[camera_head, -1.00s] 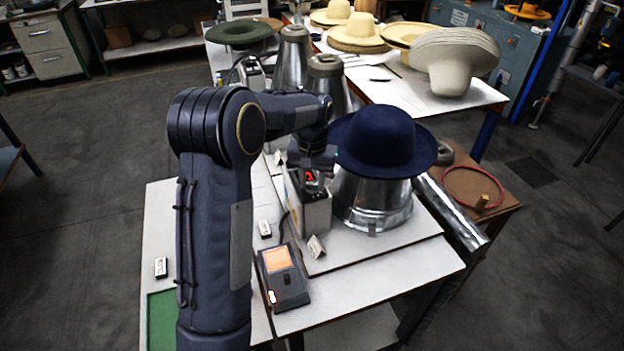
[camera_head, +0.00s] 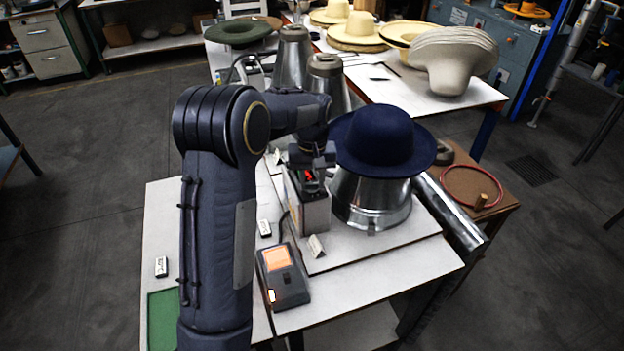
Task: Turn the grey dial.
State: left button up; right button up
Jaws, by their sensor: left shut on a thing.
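A white control box (camera_head: 312,212) with a red lit display (camera_head: 309,175) stands on the white board, left of the metal hat form (camera_head: 365,198). A navy blue hat (camera_head: 380,142) sits on that form. My left gripper (camera_head: 311,180) is at the top of the control box, pointing down, and is shut on the grey dial. The dial is mostly hidden by the gripper, so its angle cannot be told. My right gripper is not in view.
A dark handheld device (camera_head: 290,289) with an orange screen lies in front of the box. Small white tags (camera_head: 161,267) and a green mat (camera_head: 163,318) are on the table's left. A metal tube (camera_head: 452,212) and a red ring (camera_head: 497,192) are at the right.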

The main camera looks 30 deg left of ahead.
aim_at(312, 184)
pick_arm(q)
jog(key=o, duration=1)
notch_tip(312, 184, up, 8)
jog(key=shift+f+b, duration=0.1)
jog(key=shift+b, duration=0.3)
jog(key=s+d+r+m+t+h, duration=0.2)
jog(key=s+d, duration=0.1)
jog(key=s, duration=0.6)
jog(key=s+d+r+m+t+h, duration=0.1)
jog(key=s+d+r, duration=0.1)
jog(key=s, duration=0.7)
jog(key=s+d+f+t, duration=0.1)
jog(key=s+d, duration=0.1)
jog(key=s, duration=0.1)
jog(key=s+d+f+m+t, duration=0.1)
jog(key=s+d+f, duration=0.1)
jog(key=s, duration=0.2)
jog(key=s+d+f+m, duration=0.1)
jog(key=s+d+f, duration=0.1)
jog(key=s, duration=0.2)
jog(key=shift+s+d+t+h, duration=0.2)
jog(key=shift+d+t+h, duration=0.15)
jog(key=shift+t+h, duration=0.05)
